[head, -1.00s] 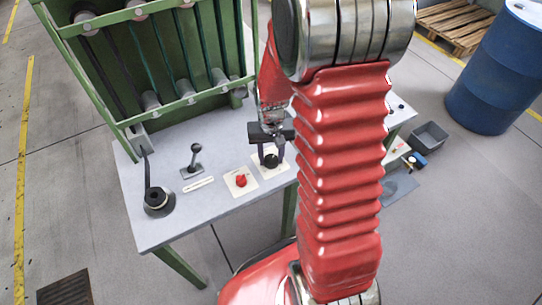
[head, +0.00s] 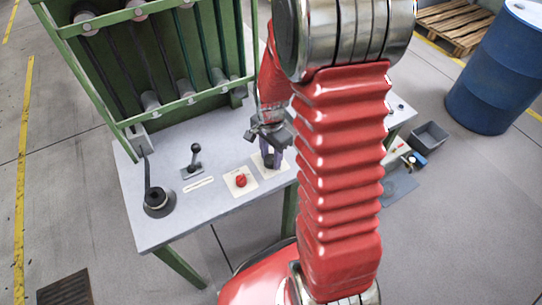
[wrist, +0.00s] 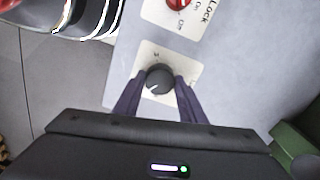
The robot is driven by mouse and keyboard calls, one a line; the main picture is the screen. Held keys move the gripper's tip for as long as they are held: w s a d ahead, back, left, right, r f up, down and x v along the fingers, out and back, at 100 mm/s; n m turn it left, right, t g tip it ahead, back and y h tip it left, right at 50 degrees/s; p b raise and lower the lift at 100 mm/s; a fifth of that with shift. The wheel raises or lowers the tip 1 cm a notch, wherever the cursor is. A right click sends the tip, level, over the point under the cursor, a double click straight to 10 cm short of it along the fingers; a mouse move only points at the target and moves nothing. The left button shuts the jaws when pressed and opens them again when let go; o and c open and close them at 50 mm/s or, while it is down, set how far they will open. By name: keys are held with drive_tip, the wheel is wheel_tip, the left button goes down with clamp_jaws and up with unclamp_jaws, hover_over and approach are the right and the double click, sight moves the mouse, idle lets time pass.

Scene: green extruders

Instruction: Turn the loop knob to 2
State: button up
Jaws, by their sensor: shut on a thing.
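The loop knob (wrist: 160,79) is a round dark knob with a light pointer line on a cream plate (wrist: 157,56). In the wrist view the pointer line aims toward the lower left, and the plate's markings are too small to read fully. My gripper (wrist: 158,90) is shut on the knob, with a purple finger on each side of it. In the head view my gripper (head: 271,155) is over the knob's plate at the table's front right, and the knob is partly hidden by the fingers.
A red knob (head: 241,181) on a cream plate marked LOCK is beside it. A green frame (head: 120,130) rises behind.

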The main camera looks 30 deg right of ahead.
sight(271, 159)
drive_tip(key=m, duration=0.3)
drive_tip(key=shift+m, duration=2.2)
drive_tip(key=shift+w, duration=0.1)
drive_tip(key=o, duration=1.1)
drive_tip(key=shift+c, duration=0.2)
wheel_tip(271, 159, up, 14)
drive_tip(key=shift+f, duration=0.15)
